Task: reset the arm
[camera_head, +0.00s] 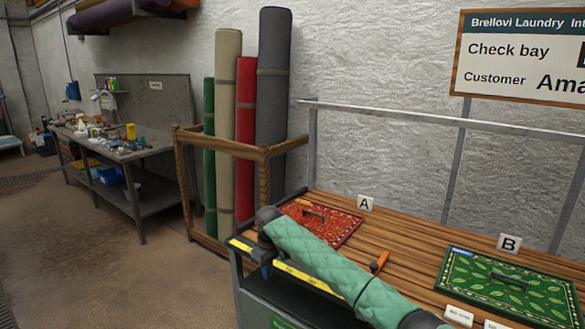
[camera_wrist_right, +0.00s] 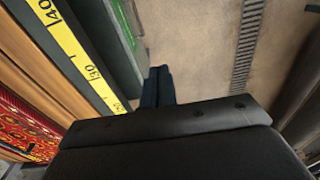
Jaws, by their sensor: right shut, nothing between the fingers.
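My right arm, in a green quilted sleeve (camera_head: 325,262), reaches from the lower right of the head view over the front of the workbench. Its dark gripper (camera_head: 266,270) points down at the bench's left front corner, beside the yellow ruler strip. In the right wrist view the two dark blue fingers (camera_wrist_right: 159,72) are together with nothing between them. They hang over the floor, just off the ruler edge. My left arm and gripper are not in view.
A red patterned rug panel with a handle (camera_head: 335,226) lies by sign A (camera_head: 365,202). A green leaf panel (camera_head: 470,283) lies by sign B (camera_head: 509,243). An orange-handled tool (camera_head: 380,261) lies between them. Rolled rugs (camera_head: 272,100) stand behind. The floor at left (camera_head: 110,270) is clear.

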